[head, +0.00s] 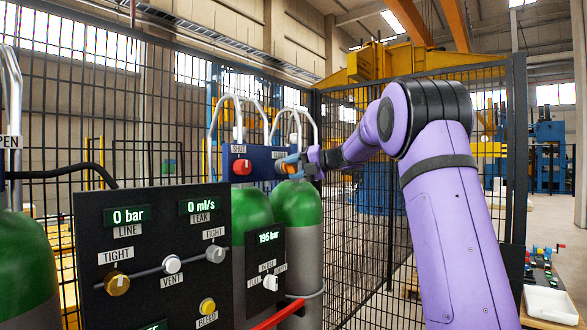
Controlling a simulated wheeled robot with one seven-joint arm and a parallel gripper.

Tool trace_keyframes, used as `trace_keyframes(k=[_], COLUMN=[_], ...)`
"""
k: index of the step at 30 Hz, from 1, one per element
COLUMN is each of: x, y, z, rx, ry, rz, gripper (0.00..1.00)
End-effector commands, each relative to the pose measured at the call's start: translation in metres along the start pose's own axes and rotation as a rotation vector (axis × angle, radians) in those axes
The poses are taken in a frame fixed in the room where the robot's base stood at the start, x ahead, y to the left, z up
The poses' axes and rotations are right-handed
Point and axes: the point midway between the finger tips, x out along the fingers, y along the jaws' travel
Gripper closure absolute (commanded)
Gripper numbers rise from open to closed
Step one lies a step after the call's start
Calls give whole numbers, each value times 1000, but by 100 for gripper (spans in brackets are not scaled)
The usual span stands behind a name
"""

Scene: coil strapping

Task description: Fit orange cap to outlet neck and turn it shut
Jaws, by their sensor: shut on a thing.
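My gripper (291,165) is at the end of the purple arm, in front of the right green cylinder's top. It is shut on a small orange piece (289,168), which I take to be the orange cap. The fingers cover most of it. The outlet neck cannot be made out; the gripper hides that spot, so I cannot tell whether cap and neck touch. The right green cylinder (299,205) stands upright just below the gripper.
A blue panel (252,157) with a red knob (242,167) sits left of the gripper. A black gauge panel (153,250) reads 0 bar; a smaller one (268,260) reads 195 bar. Mesh fencing stands behind. A white tray (549,304) is at lower right.

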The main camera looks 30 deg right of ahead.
Motion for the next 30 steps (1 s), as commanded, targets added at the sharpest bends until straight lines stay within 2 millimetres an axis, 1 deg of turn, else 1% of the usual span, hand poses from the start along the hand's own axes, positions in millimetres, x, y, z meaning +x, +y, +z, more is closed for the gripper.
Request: trace_keyframes(k=[3,10,14,15,17,18,19,24,25,27,30], x=[0,0,0,1,1,1,1,1,1,0,0], y=[-1,-1,-2,-1,0,0,0,0,0,0,0], z=[0,-1,-1,-1,-1,-1,-1,-1,-1,-1,-1], rx=[42,45,152,168,163,163,162,162,162,161,161], ry=[1,2,2,3,3,2,2,1,1,1,1], rz=[16,17,61,69,67,67,67,66,66,66,66], gripper=[100,100,100,52,38,29,27,27,22,10,10])
